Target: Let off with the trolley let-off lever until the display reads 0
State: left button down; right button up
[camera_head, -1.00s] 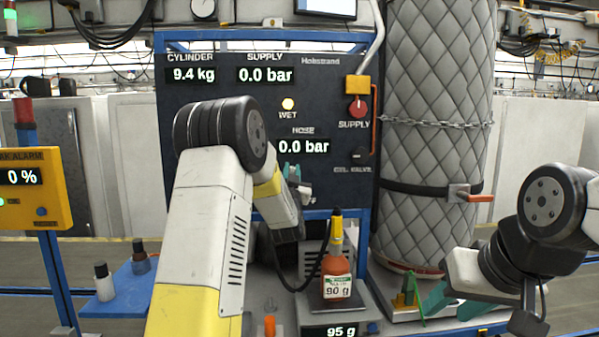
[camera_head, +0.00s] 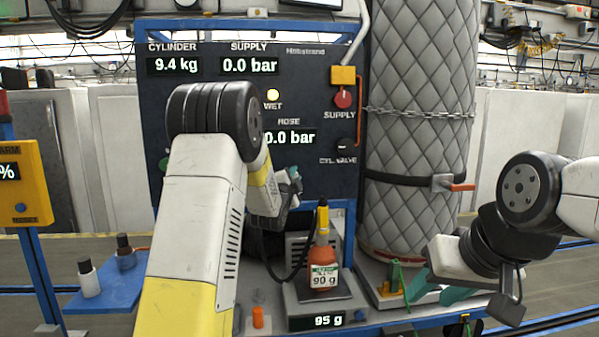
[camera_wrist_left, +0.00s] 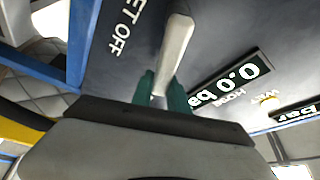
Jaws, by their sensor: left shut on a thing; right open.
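The let-off lever (camera_wrist_left: 176,50) is a pale grey handle beside the words LET OFF in the left wrist view. My left gripper (camera_wrist_left: 160,92) has its green fingers shut on it. In the head view my left gripper (camera_head: 291,181) is at the lower part of the dark panel (camera_head: 215,95), and its arm hides the lever there. The hose display (camera_head: 291,137) reads 0.0 bar, as it also does in the left wrist view (camera_wrist_left: 230,84). The supply display (camera_head: 249,65) reads 0.0 bar, the cylinder display (camera_head: 173,66) 9.4 kg. My right gripper (camera_head: 438,289) is open and empty at lower right.
A red bottle (camera_head: 322,268) labelled 90 g stands on a scale (camera_head: 345,300) whose display reads 95 g. A quilted cylinder (camera_head: 415,120) with a chain stands right of the panel. A blue tray (camera_head: 107,294) with two small bottles is at left.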

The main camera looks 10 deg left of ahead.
pick_arm(q)
jog(key=shift+d+f+m+g, duration=0.2)
jog(key=shift+f+m+g, duration=0.2)
jog(key=shift+f+m, duration=0.6)
jog(key=shift+d+f+m+g, duration=0.15)
jog(key=shift+f+m+g, duration=0.35)
jog(key=shift+m, duration=0.8)
jog(key=shift+f, duration=0.15)
jog(key=c, duration=1.3)
grip_release()
jog(key=s, duration=0.5)
jog(key=s+a, duration=0.1)
jog(key=s, duration=0.1)
jog(key=shift+s, duration=0.3)
